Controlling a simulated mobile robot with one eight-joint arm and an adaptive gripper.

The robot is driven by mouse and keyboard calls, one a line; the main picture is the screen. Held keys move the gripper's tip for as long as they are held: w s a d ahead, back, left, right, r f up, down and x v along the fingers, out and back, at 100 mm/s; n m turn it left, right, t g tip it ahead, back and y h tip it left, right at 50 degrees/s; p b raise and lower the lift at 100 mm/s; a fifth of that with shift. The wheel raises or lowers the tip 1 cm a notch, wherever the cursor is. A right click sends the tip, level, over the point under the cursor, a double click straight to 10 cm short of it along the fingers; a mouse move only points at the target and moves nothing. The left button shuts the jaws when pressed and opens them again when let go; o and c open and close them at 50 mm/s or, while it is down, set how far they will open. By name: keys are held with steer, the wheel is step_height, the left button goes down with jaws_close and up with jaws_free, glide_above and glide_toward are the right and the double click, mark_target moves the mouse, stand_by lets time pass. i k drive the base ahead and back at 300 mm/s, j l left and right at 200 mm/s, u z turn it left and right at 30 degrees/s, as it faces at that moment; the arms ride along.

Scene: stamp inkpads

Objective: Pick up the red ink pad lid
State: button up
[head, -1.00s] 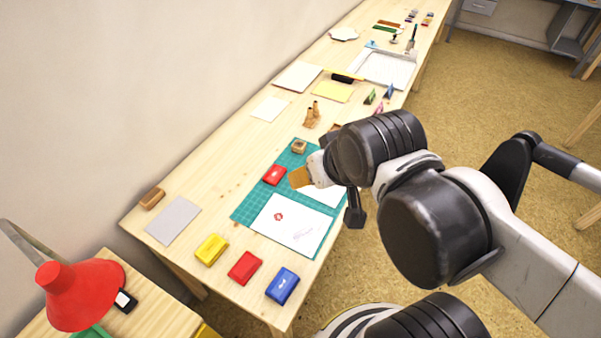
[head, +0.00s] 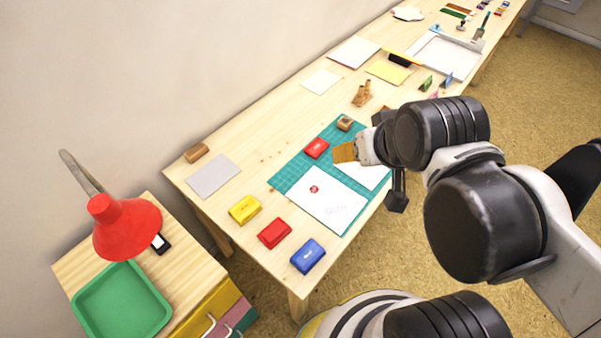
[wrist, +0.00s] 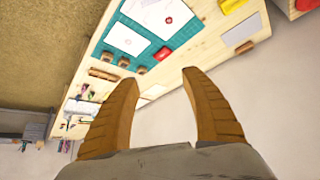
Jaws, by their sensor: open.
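Two red ink pad pieces show in the head view. One red block with a pale mark (head: 316,148) lies on the green cutting mat (head: 290,177). Another red block (head: 275,233) lies on bare wood between a yellow block (head: 245,210) and a blue block (head: 308,256). I cannot tell for sure which is the lid. My gripper (head: 343,153) is in the air, appearing just right of the red block on the mat. In the wrist view my gripper (wrist: 160,78) is open and empty, and a red block (wrist: 163,53) shows beyond its fingers.
White paper with a red print (head: 318,200) lies on the mat, and a wooden stamp (head: 345,123) at its far end. A grey sheet (head: 213,176) lies at the table's left. A red lamp (head: 127,225) and green tray (head: 122,303) stand on a separate cabinet at lower left.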

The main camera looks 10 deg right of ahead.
mark_target(318, 145)
steer(key=i+l+u, duration=0.25)
steer(key=l, duration=0.35)
steer(key=l+u, duration=0.25)
steer(key=l, duration=0.35)
steer(key=i+l+u, duration=0.1)
steer(key=l+u, duration=0.15)
steer(key=l, duration=0.45)
